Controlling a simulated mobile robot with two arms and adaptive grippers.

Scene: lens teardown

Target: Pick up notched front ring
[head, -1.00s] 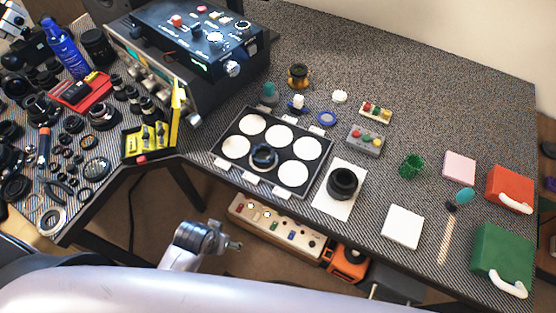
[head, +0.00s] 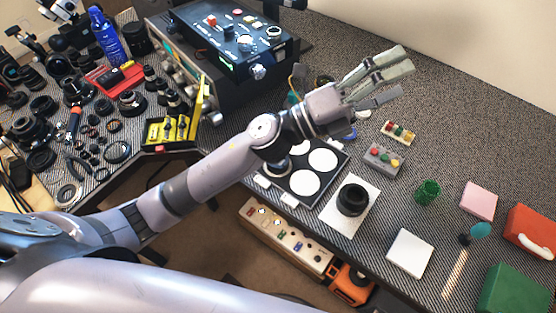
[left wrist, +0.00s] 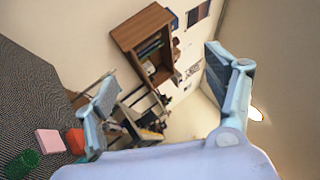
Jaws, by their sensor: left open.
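My left gripper (head: 398,74) is open and empty, raised over the bench with its fingers pointing to the upper right. In the left wrist view its two fingers (left wrist: 160,75) are spread wide, with nothing between them. The black tray with white discs (head: 326,181) lies below my left arm. A black lens body (head: 352,199) stands upright on a white sheet (head: 336,217), apart from the gripper. My right gripper is not in view.
A control box (head: 232,32) stands behind my left arm. A grey button box (head: 383,160), green cup (head: 427,192), pink block (head: 479,201), white pad (head: 410,253) and red and green cases (head: 512,290) stand to the right. The back right of the bench is clear.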

